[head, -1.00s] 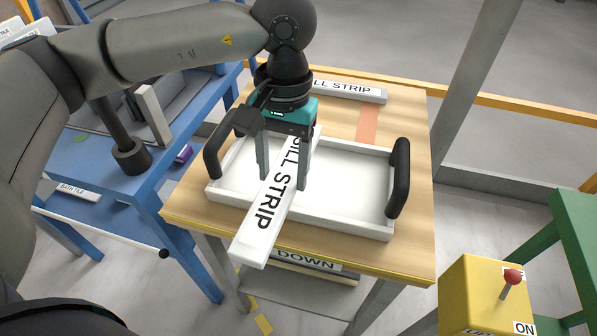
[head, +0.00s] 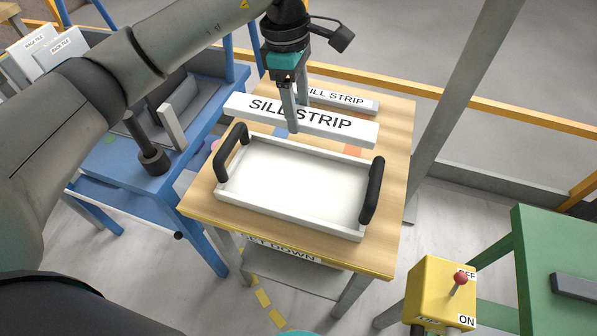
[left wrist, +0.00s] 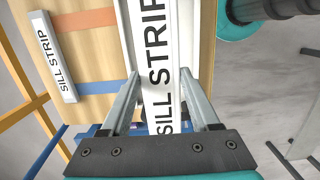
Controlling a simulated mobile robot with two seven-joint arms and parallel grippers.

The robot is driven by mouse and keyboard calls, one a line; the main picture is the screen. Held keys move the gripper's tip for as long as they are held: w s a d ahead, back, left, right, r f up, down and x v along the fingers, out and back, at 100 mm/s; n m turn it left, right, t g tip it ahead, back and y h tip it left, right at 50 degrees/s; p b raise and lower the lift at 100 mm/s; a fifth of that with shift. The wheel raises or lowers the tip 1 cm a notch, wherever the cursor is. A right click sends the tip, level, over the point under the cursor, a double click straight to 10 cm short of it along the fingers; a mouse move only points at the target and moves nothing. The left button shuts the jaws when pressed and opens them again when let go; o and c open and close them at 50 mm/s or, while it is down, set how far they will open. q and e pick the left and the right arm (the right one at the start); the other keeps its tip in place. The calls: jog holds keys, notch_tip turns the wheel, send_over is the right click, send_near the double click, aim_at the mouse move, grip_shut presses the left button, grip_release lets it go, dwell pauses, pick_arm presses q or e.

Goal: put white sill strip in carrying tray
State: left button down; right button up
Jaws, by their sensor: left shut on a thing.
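A white sill strip (head: 335,126) with black lettering is held in my left gripper (head: 294,122), level and above the far side of the carrying tray. The same strip fills the middle of the left wrist view (left wrist: 157,60), between the two fingers (left wrist: 163,98). The carrying tray (head: 290,222) is white with a black handle at each end; it stands empty on the wooden table. A second sill strip (head: 352,101) lies at the table's far edge, partly behind the held one, and it also shows in the left wrist view (left wrist: 54,57). My right gripper is not in view.
The wooden table (head: 395,130) has coloured patches near its far side. A blue bench (head: 110,180) with grey parts stands at left. A yellow switch box (head: 430,290) with a red-knobbed lever stands at lower right, near a green table (head: 550,240).

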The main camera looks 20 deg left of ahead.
pick_arm(q)
jog(key=b, duration=0.2)
send_over(300, 182)
jog(key=f, duration=1.5)
jog(key=shift+a, duration=0.2)
notch_tip(300, 182, down, 3)
jog(key=shift+f+b, duration=0.15)
jog(key=shift+b, duration=0.3)
jog(key=shift+f, duration=0.35)
jog(key=c, duration=0.6)
grip_release()
jog(key=shift+f, duration=0.2)
jog(key=o, duration=0.5)
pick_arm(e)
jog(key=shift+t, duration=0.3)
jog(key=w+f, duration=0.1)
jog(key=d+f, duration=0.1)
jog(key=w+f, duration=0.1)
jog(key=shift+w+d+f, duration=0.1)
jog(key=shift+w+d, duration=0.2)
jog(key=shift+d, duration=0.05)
pick_arm(q)
jog(key=shift+r, duration=0.2)
